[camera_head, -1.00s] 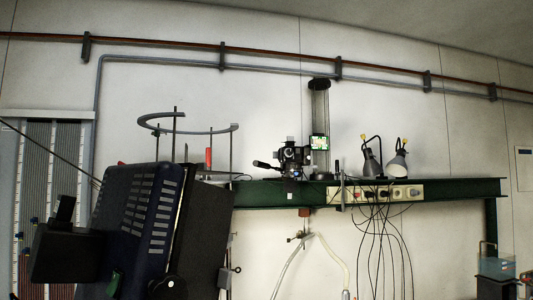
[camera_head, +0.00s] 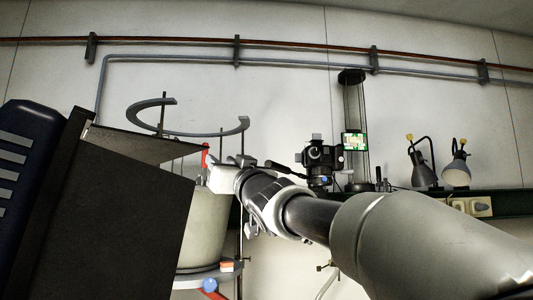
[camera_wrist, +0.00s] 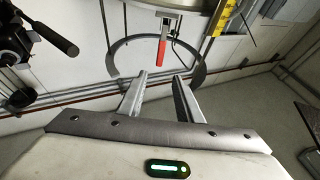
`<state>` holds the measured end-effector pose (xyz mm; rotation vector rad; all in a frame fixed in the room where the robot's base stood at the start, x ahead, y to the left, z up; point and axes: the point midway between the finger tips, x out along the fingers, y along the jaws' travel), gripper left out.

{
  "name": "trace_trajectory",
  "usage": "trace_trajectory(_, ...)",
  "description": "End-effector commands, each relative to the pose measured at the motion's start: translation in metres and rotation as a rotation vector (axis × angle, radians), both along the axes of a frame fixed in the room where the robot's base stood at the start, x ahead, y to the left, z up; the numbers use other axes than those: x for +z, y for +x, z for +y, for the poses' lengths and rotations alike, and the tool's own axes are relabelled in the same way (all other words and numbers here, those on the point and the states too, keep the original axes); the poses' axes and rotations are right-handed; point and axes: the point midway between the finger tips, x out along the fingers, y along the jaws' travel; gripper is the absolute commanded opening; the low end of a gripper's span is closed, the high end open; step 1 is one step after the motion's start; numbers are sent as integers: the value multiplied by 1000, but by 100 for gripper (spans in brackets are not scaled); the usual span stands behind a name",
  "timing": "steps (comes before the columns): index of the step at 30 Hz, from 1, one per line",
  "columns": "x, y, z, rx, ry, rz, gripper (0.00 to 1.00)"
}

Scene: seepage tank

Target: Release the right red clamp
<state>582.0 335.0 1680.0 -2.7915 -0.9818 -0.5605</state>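A red clamp handle (camera_head: 204,156) stands upright beside the rim of the pale seepage tank (camera_head: 207,232) in the head view. It also shows in the wrist view (camera_wrist: 161,52), in front of my fingers. Only one red handle shows in each view. My gripper (camera_wrist: 161,79) is open, its two fingers apart with nothing between them. The handle lies beyond the fingertips, roughly in line with the gap; I see no contact. In the head view my arm reaches left to the tank, and the fingertips are hard to make out.
A grey curved ring (camera_head: 190,132) on thin rods stands above the tank. A large dark panel (camera_head: 95,220) covers the tank's left side. A black camera-like device (camera_head: 322,156) and two lamps (camera_head: 440,168) are on the right. A yellow scale (camera_wrist: 222,16) shows beside the tank.

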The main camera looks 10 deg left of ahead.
Motion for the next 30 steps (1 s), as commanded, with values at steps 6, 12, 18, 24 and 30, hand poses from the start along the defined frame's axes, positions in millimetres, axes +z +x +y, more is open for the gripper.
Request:
trace_trajectory(6,21,34,28,0,0,4,32)
trace_trajectory(12,39,67,52,-3,-3,4,32)
trace_trajectory(18,54,95,74,-4,-2,5,32)
trace_trajectory(24,60,109,85,-3,-2,2,32)
trace_trajectory(30,59,113,88,-4,-1,3,32)
